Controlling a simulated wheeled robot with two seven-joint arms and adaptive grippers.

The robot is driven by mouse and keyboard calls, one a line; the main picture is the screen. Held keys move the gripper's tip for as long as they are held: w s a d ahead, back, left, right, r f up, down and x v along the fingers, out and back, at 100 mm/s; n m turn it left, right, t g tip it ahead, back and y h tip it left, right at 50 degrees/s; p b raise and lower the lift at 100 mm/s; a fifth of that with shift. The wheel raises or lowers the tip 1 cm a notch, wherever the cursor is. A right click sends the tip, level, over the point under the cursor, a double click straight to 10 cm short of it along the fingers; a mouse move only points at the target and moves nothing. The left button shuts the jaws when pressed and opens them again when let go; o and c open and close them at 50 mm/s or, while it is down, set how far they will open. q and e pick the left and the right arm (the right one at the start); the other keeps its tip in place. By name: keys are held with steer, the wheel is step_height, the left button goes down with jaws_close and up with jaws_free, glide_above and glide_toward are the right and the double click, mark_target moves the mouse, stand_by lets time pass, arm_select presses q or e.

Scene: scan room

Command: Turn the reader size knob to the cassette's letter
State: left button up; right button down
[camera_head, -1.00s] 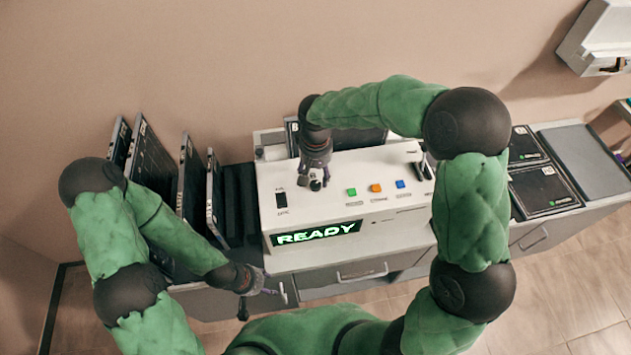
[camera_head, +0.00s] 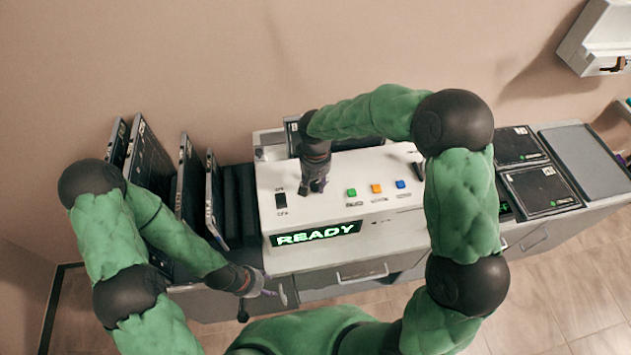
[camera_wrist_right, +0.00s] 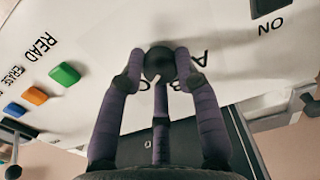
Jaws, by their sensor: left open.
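The size knob (camera_wrist_right: 158,63) is a small dark round knob on the reader's white top (camera_head: 350,170). In the right wrist view a letter A and part of another letter show beside it; its pointer direction is unclear. My right gripper (camera_wrist_right: 160,66) has its fingers around the knob, but whether they press on it is unclear. In the head view the right gripper (camera_head: 314,186) hides the knob. A dark cassette (camera_head: 292,146) stands behind the reader, largely covered by my right arm, with a small pale label. My left gripper (camera_head: 268,292) is open and empty at the counter's front.
The reader has a lit READY display (camera_head: 316,233), a black switch (camera_head: 281,201), and green (camera_head: 352,192), orange (camera_head: 377,188) and blue (camera_head: 401,184) buttons. Upright dark cassettes (camera_head: 190,185) stand at left. More panels (camera_head: 541,190) lie at right.

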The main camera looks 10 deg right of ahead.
steer(key=shift+s, duration=0.15)
steer(key=n+p, duration=0.2)
steer(key=n, duration=0.3)
steer(key=shift+n, duration=0.4)
steer(key=n+p, duration=0.2)
steer(key=n, duration=0.3)
steer(key=shift+d+f+n+p, duration=0.1)
steer(key=shift+n+p, duration=0.2)
steer(key=shift+n, duration=0.1)
stand_by(0.3)
steer(key=c, duration=0.9)
jaws_free()
